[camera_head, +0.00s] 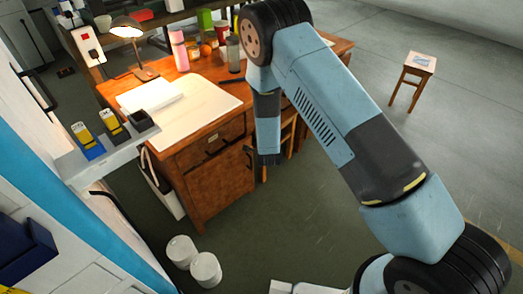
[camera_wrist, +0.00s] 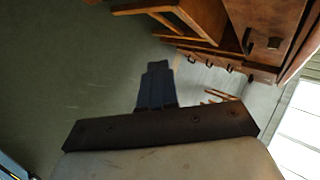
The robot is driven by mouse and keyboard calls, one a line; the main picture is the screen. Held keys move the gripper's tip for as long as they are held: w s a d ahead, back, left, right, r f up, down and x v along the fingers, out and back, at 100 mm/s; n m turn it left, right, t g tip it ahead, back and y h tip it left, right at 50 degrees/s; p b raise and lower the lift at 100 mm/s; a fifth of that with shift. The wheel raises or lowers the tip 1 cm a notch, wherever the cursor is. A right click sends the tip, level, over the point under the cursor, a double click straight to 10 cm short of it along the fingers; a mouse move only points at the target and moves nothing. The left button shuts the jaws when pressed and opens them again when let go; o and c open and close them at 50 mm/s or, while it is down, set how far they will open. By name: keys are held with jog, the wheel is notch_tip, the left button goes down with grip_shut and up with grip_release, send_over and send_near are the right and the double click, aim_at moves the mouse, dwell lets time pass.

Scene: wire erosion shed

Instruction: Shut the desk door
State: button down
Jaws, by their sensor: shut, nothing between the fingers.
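The wooden desk (camera_head: 178,92) stands left of centre in the head view, with a drawer above a cabinet door (camera_head: 222,183). A dark handle (camera_head: 249,156) shows at the door's right edge; I cannot tell whether the door is fully closed or slightly ajar. My gripper (camera_head: 268,160) points down just right of that handle, shut and empty, with a gap not clear from this angle. In the wrist view my gripper (camera_wrist: 157,66) is over floor, and the desk front (camera_wrist: 262,18) with dark handles is at upper right, apart from the fingers.
A wooden chair (camera_head: 288,130) is partly hidden behind my arm. Two white cylinders (camera_head: 193,260) stand on the floor in front of the desk. A lamp (camera_head: 127,30) and bottles stand on the desktop. A stool (camera_head: 411,80) is far right. Floor right of the desk is open.

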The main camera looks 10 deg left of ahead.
aim_at(241, 146)
jog(key=s+d+f+m+g+h, duration=0.3)
jog(key=s+d+f+m+g, duration=0.45)
jog(key=s+f+m, duration=0.35)
jog(key=s+a+f+m+g+y, duration=0.4)
jog(key=s+m+g, duration=0.1)
jog(key=s+m, duration=0.45)
jog(key=w+a+r+m+t+y, duration=0.3)
jog(key=w+a+m+y, duration=0.2)
jog(key=a+m+y, duration=0.6)
jog(key=w+d+r+m+t, duration=0.3)
jog(key=w+m+t, duration=0.3)
jog(key=m, duration=0.1)
jog(key=w+d+r+m+t, duration=0.2)
jog(key=w+d+m+t, duration=0.2)
jog(key=w+m+t, duration=0.25)
jog(key=shift+g+y, duration=0.3)
jog(key=shift+g, duration=0.2)
jog(key=x, duration=1.4)
jog(key=shift+s+r, duration=0.1)
jog(key=shift+r, duration=0.05)
